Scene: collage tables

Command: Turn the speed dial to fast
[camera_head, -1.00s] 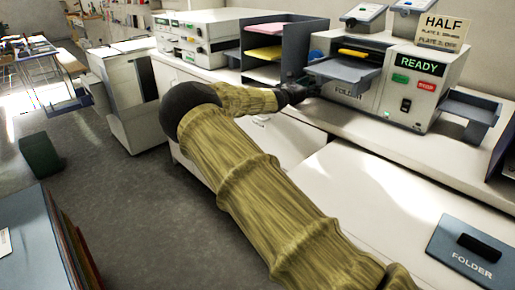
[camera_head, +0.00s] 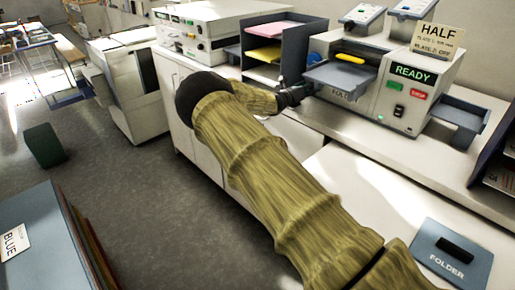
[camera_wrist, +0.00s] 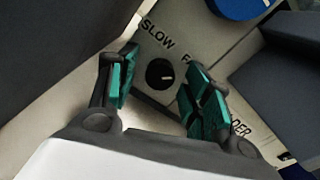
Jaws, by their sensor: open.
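The speed dial (camera_wrist: 160,74) is a small round black knob with a pale pointer mark, on the beige front of the folder machine (camera_head: 375,82). In the wrist view the word SLOW stands at its upper left, and a label starting with F, partly hidden by my finger, at its right. My gripper (camera_wrist: 160,90) is open, its teal-padded fingers on either side of the dial in this view. I cannot tell whether they touch it. In the head view my gripper (camera_head: 298,94) is at the machine's left front, and the dial is hidden there.
A grey feed tray (camera_head: 340,76) juts out above my gripper. A dark shelf rack (camera_head: 287,62) with coloured paper stands to the left. A blue knob (camera_wrist: 240,5) sits above the dial.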

